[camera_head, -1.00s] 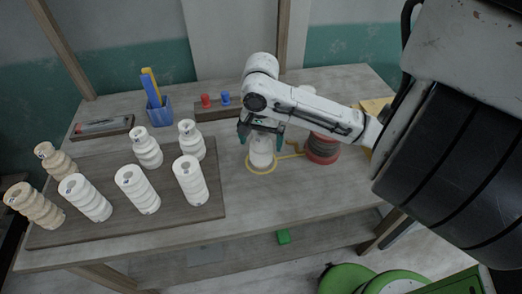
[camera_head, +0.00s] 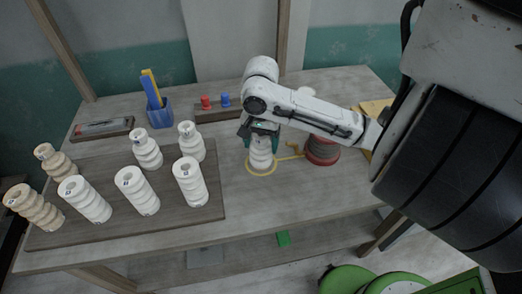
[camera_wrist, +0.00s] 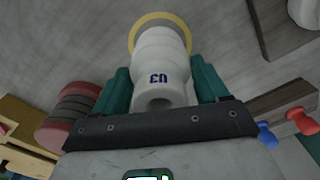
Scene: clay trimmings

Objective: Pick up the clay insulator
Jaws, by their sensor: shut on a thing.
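The white ribbed clay insulator (camera_head: 260,160) stands upright at the yellow ring (camera_head: 250,171) on the table, right of the board. My gripper (camera_head: 262,140) is above it with its teal fingers shut on its upper part. In the wrist view the insulator (camera_wrist: 163,64) lies between the two fingers of my gripper (camera_wrist: 162,80), with a dark blue mark facing the camera. The ring (camera_wrist: 160,17) shows around its far end. I cannot tell whether its base touches the table.
A dark board (camera_head: 120,222) at the left holds several white and tan insulators. A red-and-grey spool (camera_head: 322,150) stands close on the right. Behind are a blue pen cup (camera_head: 160,116) and a wooden rack (camera_head: 213,115) with red and blue pegs. The front-right tabletop is clear.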

